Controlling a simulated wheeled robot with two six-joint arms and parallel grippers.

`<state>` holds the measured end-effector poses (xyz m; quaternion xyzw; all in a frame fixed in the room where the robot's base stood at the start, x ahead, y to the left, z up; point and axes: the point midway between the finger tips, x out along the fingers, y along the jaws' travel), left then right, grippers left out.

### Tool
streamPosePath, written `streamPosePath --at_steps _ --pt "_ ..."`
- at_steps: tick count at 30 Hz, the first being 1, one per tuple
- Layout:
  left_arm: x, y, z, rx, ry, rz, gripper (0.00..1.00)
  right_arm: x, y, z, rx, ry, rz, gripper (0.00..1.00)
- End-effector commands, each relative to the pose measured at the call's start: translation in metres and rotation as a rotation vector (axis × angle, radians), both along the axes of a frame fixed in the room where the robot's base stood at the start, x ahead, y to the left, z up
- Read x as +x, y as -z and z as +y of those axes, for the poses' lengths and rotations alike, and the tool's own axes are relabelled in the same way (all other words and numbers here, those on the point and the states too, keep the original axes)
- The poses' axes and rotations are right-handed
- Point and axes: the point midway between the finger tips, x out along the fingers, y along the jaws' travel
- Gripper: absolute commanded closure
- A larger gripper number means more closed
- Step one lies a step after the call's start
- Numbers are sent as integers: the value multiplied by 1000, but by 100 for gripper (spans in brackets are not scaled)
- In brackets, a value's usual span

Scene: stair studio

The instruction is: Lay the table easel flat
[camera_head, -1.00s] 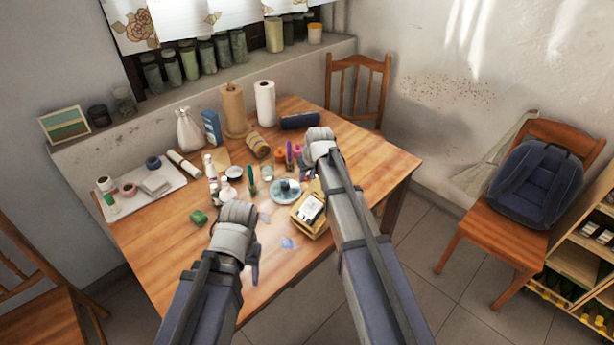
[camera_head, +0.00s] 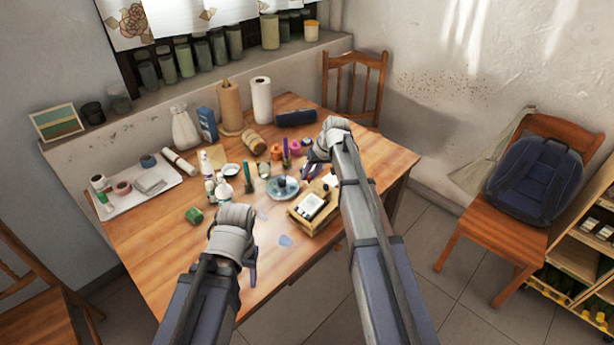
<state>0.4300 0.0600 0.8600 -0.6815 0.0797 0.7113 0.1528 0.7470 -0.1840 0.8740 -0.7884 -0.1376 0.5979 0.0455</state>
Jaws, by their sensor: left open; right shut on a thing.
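The wooden table easel (camera_head: 298,216) stands near the table's right front edge, with a small pale picture (camera_head: 311,206) on it. My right arm hides its right side, and I cannot tell its exact tilt. My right gripper (camera_head: 310,172) is at the easel's far upper end, shut on what looks like part of the easel; the grip itself is mostly hidden. My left gripper (camera_head: 252,270) is open and empty over the table's front edge, left of the easel and apart from it.
A blue-grey dish (camera_head: 283,188) sits just behind the easel. A white tray (camera_head: 150,198) lies further left. The table's (camera_head: 165,260) left front is clear.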

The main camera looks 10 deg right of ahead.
Motion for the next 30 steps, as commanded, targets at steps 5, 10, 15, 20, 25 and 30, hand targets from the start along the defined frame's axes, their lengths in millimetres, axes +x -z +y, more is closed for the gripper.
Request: streamPosePath --at_steps 5,10,15,20,25,30 --pt "0 15 0 0 0 0 44 5 13 -7 70 0 47 100" --pt "0 24 0 0 0 0 44 7 19 -11 127 0 85 100" --pt "0 30 0 0 0 0 44 8 25 -13 122 0 81 100" --pt "0 34 0 0 0 0 44 9 29 -15 121 0 80 100" --pt "0 37 0 0 0 0 44 10 32 -17 119 1 79 100" --pt "0 37 0 0 0 0 44 11 33 -18 117 2 79 100"
